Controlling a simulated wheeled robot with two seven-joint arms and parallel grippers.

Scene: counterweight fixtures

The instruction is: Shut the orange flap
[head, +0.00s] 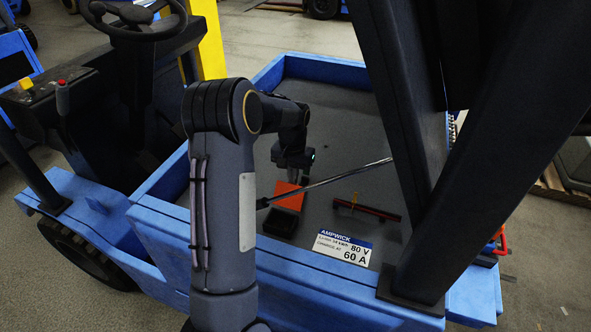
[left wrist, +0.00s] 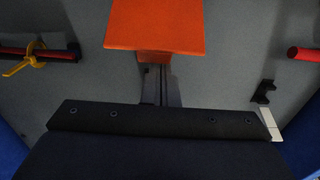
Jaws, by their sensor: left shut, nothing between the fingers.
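The orange flap (head: 288,196) stands tilted up at the back edge of a small black open box (head: 280,223) on the grey floor of the blue truck bed. The dark inside of the box shows in front of the flap. My left gripper (head: 298,181) is shut and empty, pointing down right behind the flap's upper edge. In the left wrist view the orange flap (left wrist: 155,26) fills the top middle, and the gripper's fingers (left wrist: 160,85) lie just below it. Whether they touch the flap I cannot tell. My right gripper is not in view.
A thin metal rod (head: 340,177) slants over the bed close to the flap. A red bar with a yellow clip (head: 367,209) and a white label plate (head: 342,247) lie to the right. Thick dark posts (head: 390,100) stand at right. Blue walls (head: 165,237) edge the bed.

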